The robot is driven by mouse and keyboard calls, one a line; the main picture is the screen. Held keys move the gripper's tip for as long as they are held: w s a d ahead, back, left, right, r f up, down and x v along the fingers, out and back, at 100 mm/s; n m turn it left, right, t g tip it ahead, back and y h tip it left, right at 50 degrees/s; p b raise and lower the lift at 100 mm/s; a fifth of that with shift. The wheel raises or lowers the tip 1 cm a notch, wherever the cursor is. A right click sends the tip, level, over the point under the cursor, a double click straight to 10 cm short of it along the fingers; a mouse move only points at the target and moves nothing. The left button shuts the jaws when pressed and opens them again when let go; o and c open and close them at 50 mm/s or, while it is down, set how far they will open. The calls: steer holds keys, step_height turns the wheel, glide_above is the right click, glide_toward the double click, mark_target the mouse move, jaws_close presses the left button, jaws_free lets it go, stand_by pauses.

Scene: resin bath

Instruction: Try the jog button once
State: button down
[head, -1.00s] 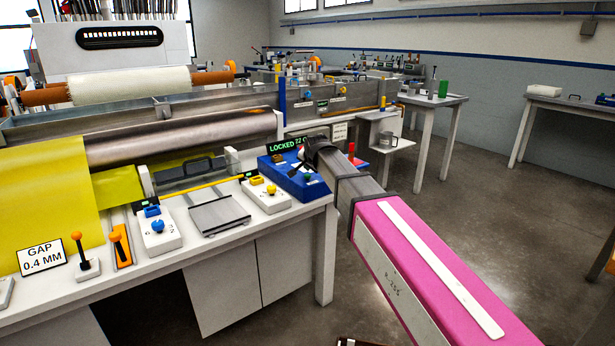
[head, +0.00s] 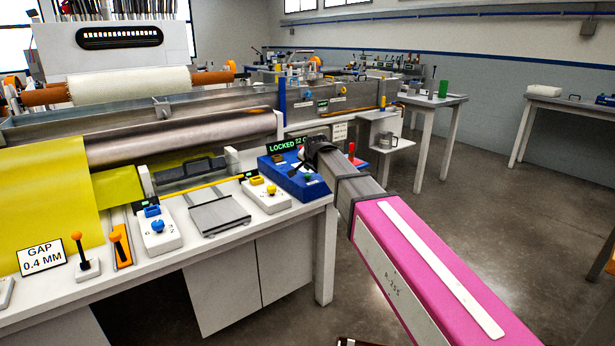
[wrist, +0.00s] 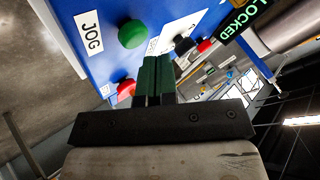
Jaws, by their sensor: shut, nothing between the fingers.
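The blue control box (head: 290,182) stands at the right end of the machine bench. In the wrist view its blue panel (wrist: 95,70) carries a round green button (wrist: 132,34) beside a white label reading JOG (wrist: 89,33). A red button (wrist: 126,88) sits lower on the same panel. My gripper (wrist: 158,62) is shut and empty, its dark green fingertips close to the panel, to the right of the green button and below it in the picture. I see no contact with the green button. In the head view my wrist covers part of the box.
A LOCKED display (head: 285,145) stands behind the box and also shows in the wrist view (wrist: 245,18). White units with a yellow knob (head: 270,192) and a blue knob (head: 157,226) stand left of the box.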

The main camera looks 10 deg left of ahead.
mark_target(309, 175)
steer(key=shift+f, duration=0.15)
stand_by(0.3)
steer(key=shift+f, duration=0.25)
steer(key=shift+f, duration=0.55)
stand_by(0.7)
stand_by(0.4)
steer(key=shift+r, duration=1)
steer(key=shift+r, duration=0.1)
steer(key=shift+r, duration=2.4)
